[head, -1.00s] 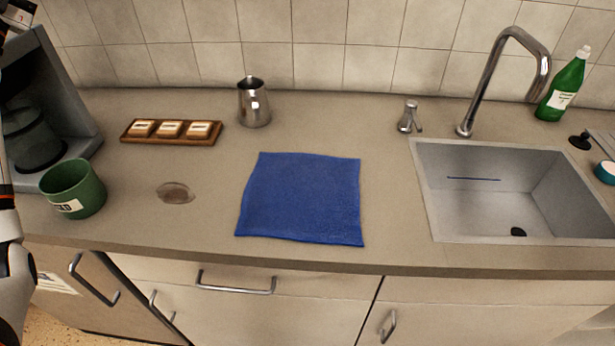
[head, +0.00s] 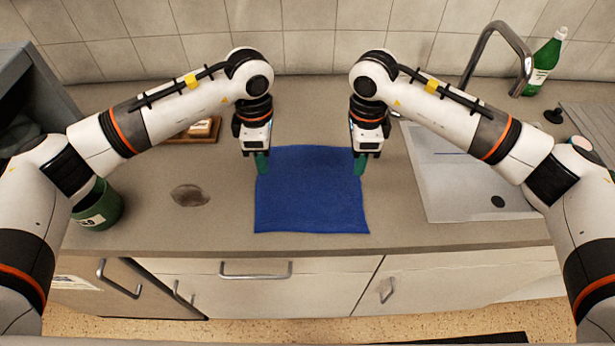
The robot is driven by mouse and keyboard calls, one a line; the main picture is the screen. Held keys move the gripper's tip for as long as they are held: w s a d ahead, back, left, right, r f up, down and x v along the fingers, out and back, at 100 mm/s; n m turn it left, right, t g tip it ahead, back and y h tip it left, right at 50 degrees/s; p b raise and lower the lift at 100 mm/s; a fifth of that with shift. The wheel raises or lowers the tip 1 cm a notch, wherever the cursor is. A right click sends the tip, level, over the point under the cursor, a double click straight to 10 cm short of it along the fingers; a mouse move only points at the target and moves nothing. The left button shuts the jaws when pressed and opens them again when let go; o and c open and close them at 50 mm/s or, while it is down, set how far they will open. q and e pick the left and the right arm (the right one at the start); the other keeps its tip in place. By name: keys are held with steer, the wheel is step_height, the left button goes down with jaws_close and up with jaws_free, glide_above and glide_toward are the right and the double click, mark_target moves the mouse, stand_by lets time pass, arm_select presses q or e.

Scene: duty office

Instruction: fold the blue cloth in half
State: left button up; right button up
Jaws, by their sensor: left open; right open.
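The blue cloth (head: 310,198) lies flat and spread out on the counter, roughly square. My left gripper (head: 261,165) points down at the cloth's far left corner. My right gripper (head: 359,166) points down at its far right corner. Both grippers are open, with greenish fingertips at or just above the cloth's far corners. I cannot tell whether the fingertips touch the cloth. The far corners are partly hidden by the grippers.
A green mug (head: 98,207) stands at the left and a sink (head: 465,185) is at the right, both partly behind my arms. A wooden tray (head: 208,137) is mostly hidden by my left arm. A green bottle (head: 545,62) stands at the back right. The counter before the cloth is clear.

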mark_target(268, 186)
arm_select(q)
steer(key=shift+f, duration=3.95)
arm_select(e)
steer(key=shift+f, duration=3.9)
steer(key=shift+f, duration=0.1)
arm_select(q)
steer(key=shift+f+b, duration=0.2)
steer(key=shift+b, duration=0.1)
arm_select(e)
steer(key=shift+f, duration=0.15)
arm_select(q)
steer(key=shift+r, duration=0.1)
steer(key=shift+c, duration=0.6)
arm_select(e)
steer(key=shift+c, duration=0.6)
arm_select(q)
steer(key=shift+s, duration=0.1)
jaws_close()
arm_select(e)
steer(key=shift+s, duration=0.1)
jaws_close()
